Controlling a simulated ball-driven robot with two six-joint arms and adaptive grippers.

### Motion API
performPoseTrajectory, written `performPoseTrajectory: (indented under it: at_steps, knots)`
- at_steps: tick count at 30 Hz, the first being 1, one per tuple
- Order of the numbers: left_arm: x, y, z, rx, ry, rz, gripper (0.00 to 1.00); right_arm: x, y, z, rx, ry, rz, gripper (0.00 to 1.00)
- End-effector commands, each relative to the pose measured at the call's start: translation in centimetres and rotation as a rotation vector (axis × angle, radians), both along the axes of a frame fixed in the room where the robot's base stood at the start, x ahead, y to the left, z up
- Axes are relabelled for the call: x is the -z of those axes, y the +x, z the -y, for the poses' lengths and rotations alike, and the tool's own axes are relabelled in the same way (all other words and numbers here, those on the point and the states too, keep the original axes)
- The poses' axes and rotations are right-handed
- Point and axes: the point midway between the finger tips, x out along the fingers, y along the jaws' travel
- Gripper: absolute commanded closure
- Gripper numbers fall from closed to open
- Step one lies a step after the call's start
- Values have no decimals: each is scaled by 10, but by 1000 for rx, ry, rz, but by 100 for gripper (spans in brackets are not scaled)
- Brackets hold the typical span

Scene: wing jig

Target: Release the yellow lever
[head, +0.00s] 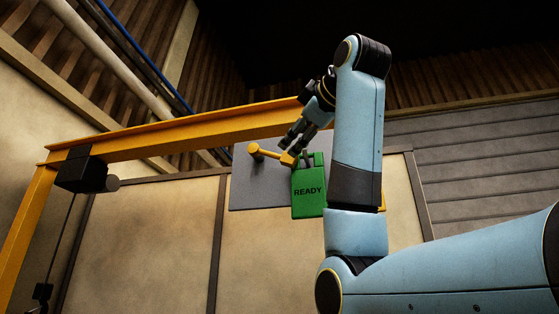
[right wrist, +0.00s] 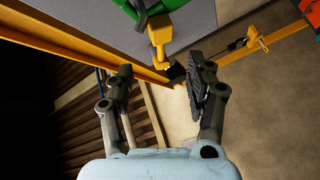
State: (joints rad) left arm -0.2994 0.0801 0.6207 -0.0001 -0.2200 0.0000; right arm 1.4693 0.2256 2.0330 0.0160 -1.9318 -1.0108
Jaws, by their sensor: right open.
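The yellow lever (head: 268,153) sticks out from a grey panel (head: 245,185) on the wall, its round end toward the left. In the right wrist view the lever (right wrist: 161,36) points down from the top, and its end lies in line with the gap between my fingertips. My right gripper (head: 298,138) is at the lever, close to its base end. In the right wrist view the gripper (right wrist: 161,70) is open, with one finger on each side and nothing held. Whether a finger touches the lever cannot be told. My left gripper is not in view.
A green READY tag (head: 308,203) hangs by the lever, just below my right gripper. A yellow gantry beam (head: 190,137) crosses overhead in front of the wall, with a black hoist block (head: 80,174) at left. Open room lies left of the panel.

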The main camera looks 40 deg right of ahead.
Motion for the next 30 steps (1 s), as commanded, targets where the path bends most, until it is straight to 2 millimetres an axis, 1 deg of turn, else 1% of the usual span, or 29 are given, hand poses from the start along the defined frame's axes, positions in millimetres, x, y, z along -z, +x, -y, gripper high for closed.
performPoseTrajectory:
  at_steps: [5,9,12,15,18,21,28,29,30]
  knots:
    - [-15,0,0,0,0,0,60,-1,28,6,1,2,-8,45]
    - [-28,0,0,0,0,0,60,-2,56,12,1,2,-8,45]
    - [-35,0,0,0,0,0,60,-2,74,16,1,2,-6,45]
    - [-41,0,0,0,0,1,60,-2,88,19,1,3,-4,45]
    - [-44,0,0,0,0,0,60,0,97,20,0,3,-4,45]
    - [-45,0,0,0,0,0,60,0,101,21,0,2,-2,45]
    - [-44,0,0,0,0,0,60,1,102,21,-1,2,0,45]
    - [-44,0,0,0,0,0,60,1,102,21,-1,2,0,46]
    - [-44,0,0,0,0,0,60,1,102,21,-1,2,0,51]
